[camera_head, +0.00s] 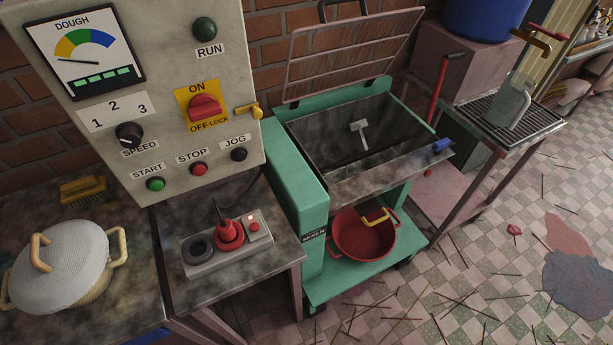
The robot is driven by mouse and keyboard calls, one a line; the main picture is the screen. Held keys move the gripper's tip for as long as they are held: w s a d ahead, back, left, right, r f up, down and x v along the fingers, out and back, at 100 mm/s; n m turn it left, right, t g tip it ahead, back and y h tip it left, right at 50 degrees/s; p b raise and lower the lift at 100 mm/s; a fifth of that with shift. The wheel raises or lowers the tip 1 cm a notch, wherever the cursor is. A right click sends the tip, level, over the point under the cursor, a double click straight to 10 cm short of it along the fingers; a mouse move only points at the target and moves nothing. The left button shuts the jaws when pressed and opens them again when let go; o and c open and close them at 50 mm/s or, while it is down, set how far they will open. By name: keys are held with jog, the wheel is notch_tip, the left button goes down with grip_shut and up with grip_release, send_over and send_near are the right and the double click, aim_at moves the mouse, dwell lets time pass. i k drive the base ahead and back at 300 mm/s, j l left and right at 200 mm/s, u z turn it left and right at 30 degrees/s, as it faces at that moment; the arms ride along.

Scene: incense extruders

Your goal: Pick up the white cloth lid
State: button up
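The white cloth lid (75,262) is a rounded, pale grey-white cover at the far left. It has a tan loop handle (37,252) on top. It sits on a round basket-like pot (88,296) with tan side handles, of which the right one (121,246) shows clearly. The pot stands on a dark, stained tabletop. The lid looks level and covers the pot's mouth, so what is inside is hidden. My gripper is not in view.
A yellow brush (84,190) lies behind the pot. A control panel (160,62) rises right of the pot, above a grey socket box (220,262) with a red plug. A green mixer (300,185) stands further right, with a red pot (362,238) on its lower shelf. Sticks litter the tiled floor.

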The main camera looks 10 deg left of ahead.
aim_at(59, 264)
jog(key=u, duration=1.75)
